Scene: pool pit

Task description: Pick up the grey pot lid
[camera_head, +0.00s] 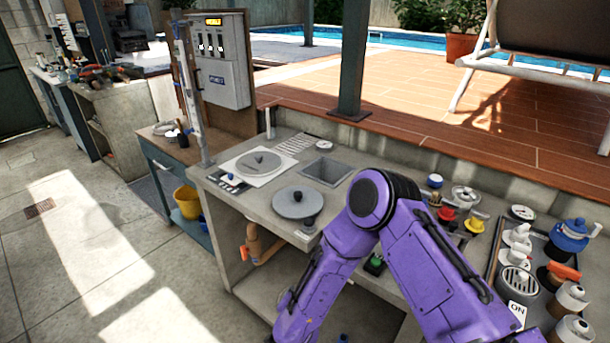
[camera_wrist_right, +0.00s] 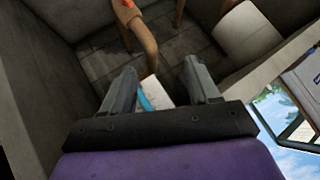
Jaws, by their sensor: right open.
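A round grey lid (camera_head: 292,205) with a dark knob lies flat on the concrete counter, near its front edge. A second round grey disc (camera_head: 258,162) lies on a pale square plate behind it to the left. My purple right arm comes in front of the counter, and its lower end drops below the counter top. In the wrist view my right gripper (camera_wrist_right: 161,78) is open, its two grey fingers apart with nothing gripped. The lid does not show in that view. My left gripper is not in view.
In the wrist view a brown pipe (camera_wrist_right: 137,32) and a white-and-blue item (camera_wrist_right: 155,94) lie beyond the fingers. The concrete counter (camera_head: 221,184) has a square basin (camera_head: 327,171) behind the lid.

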